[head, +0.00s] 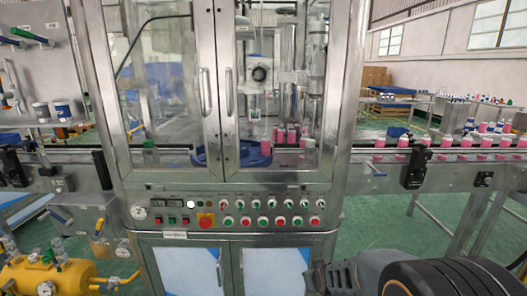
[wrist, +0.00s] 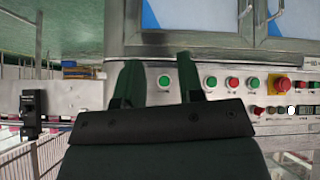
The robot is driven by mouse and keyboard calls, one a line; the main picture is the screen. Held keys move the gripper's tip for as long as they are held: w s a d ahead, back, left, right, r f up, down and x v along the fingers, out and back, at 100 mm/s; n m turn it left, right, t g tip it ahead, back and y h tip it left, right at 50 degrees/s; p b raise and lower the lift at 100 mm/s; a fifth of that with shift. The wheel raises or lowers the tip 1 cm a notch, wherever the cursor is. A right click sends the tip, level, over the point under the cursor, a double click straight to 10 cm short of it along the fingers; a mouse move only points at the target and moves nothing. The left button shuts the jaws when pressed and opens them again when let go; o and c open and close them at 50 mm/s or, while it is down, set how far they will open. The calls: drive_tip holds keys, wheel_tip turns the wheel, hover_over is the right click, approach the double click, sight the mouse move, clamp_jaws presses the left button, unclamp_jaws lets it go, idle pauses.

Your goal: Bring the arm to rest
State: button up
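My gripper (wrist: 157,82) shows in the wrist view with two dark green fingers standing apart. The gap between them is empty, and a green button on the machine's panel shows through it. The fingers are hard to make out there. The wrist view shows the panel upside down, with green and red buttons and a red emergency stop (wrist: 281,87).
The crimping machine's steel frame (head: 345,110) and closed glass doors stand ahead. A yellow tank (head: 50,278) with valves is at the lower left. Green floor (head: 400,225) is open right of the cabinet.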

drive_tip(key=s+r+m+g+p, duration=0.2)
drive_tip(key=s+r+g+p, duration=0.2)
drive_tip(key=s+r+p, duration=0.7)
drive_tip(key=s+f+v, duration=0.1)
drive_tip(key=s+v, duration=0.1)
drive_tip(key=v, duration=1.2)
drive_tip(key=shift+s, duration=0.25)
drive_tip(key=shift+r, duration=0.15)
